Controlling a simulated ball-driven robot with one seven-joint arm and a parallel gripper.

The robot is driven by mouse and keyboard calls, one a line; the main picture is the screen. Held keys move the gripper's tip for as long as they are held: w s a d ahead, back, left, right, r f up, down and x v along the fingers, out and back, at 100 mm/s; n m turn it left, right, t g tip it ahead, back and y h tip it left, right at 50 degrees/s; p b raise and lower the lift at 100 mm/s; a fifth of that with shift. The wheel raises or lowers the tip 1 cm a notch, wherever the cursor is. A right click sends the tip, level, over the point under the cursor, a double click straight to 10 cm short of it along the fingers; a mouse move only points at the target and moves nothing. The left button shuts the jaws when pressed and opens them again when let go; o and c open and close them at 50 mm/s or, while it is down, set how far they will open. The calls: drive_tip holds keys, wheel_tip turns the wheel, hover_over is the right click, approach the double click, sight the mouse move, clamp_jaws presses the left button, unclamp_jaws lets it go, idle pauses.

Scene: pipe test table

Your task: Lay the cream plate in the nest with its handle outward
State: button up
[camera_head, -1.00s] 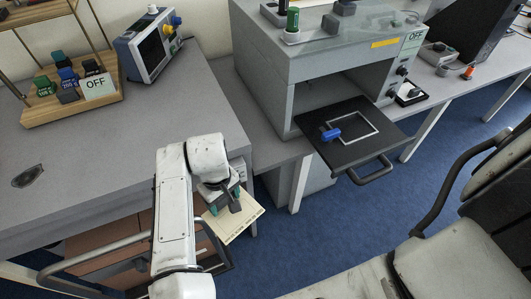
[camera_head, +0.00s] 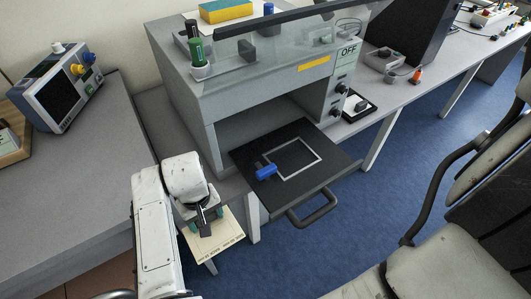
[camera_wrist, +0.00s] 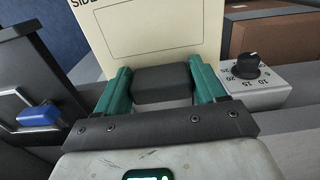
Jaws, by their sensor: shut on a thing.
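The cream plate (camera_head: 217,240), with dark printing along its edge, hangs in the air left of and nearer than the pulled-out black tray. My gripper (camera_head: 205,217) is shut on its dark grey handle; the green fingers clasp both sides of the handle (camera_wrist: 162,84) in the wrist view, and the plate (camera_wrist: 160,30) extends beyond it. The pale square frame (camera_head: 280,144), which looks like the nest, lies empty on the tray. A blue piece (camera_head: 266,171) sits at the frame's left side; it also shows in the wrist view (camera_wrist: 40,116).
The black tray (camera_head: 335,170) sticks out of a grey cabinet (camera_head: 190,110) with a front bar handle (camera_head: 312,212). A grey bench (camera_head: 70,180) lies left. A chair (camera_head: 430,250) stands at the right. A dial box (camera_wrist: 255,88) is right of the plate in the wrist view.

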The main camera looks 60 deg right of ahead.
drive_tip(key=s+d+r+m+b, duration=0.2)
drive_tip(key=s+d+r+m, duration=0.3)
drive_tip(key=m, duration=0.7)
drive_tip(key=s+d+r+m+b, duration=0.1)
drive_tip(key=s+d+r+m, duration=0.1)
drive_tip(key=s+d+m, duration=0.75)
drive_tip(key=s+d+r+m+b, duration=0.2)
drive_tip(key=d+r+m, duration=0.2)
drive_tip(key=m, duration=1.1)
drive_tip(key=p, duration=0.2)
hover_over(298, 164)
drive_tip(key=a, duration=0.1)
wheel_tip(298, 164, down, 9)
drive_tip(key=shift+s+a+r, duration=0.1)
drive_tip(key=shift+a+r, duration=0.05)
drive_tip(key=shift+d+f, duration=0.55)
drive_tip(key=shift+f, duration=1.65)
